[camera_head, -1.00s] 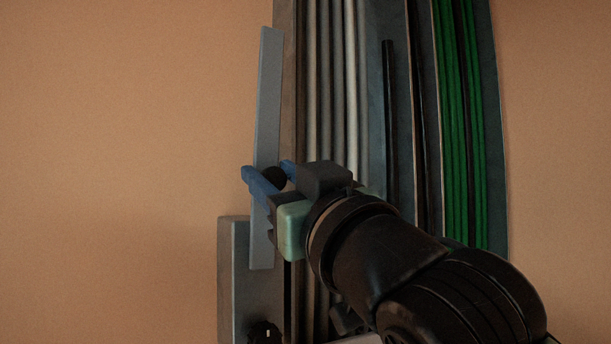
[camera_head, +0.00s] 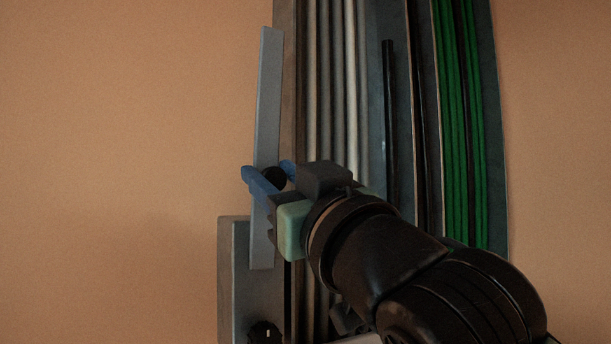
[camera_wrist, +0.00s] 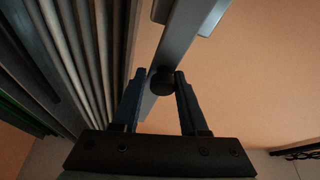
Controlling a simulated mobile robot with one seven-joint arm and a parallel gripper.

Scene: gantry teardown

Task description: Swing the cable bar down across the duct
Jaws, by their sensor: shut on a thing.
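The cable bar (camera_head: 267,95) is a long flat grey bar standing nearly upright along the left edge of the duct (camera_head: 285,70). Grey and white cables run up the duct, and the bar lies beside them, not across. A round black knob (camera_head: 274,179) sticks out of the bar. My gripper (camera_head: 268,172) has its blue fingers on either side of this knob and is shut on it. In the wrist view the knob (camera_wrist: 161,81) sits between the fingertips, with the bar (camera_wrist: 181,40) behind it.
A grey box (camera_head: 240,285) stands at the lower left, with a black dial (camera_head: 265,333) bearing a white mark. Right of the grey cables are a black upright rod (camera_head: 389,110) and green cables (camera_head: 463,130). The orange wall (camera_head: 120,150) to the left is bare.

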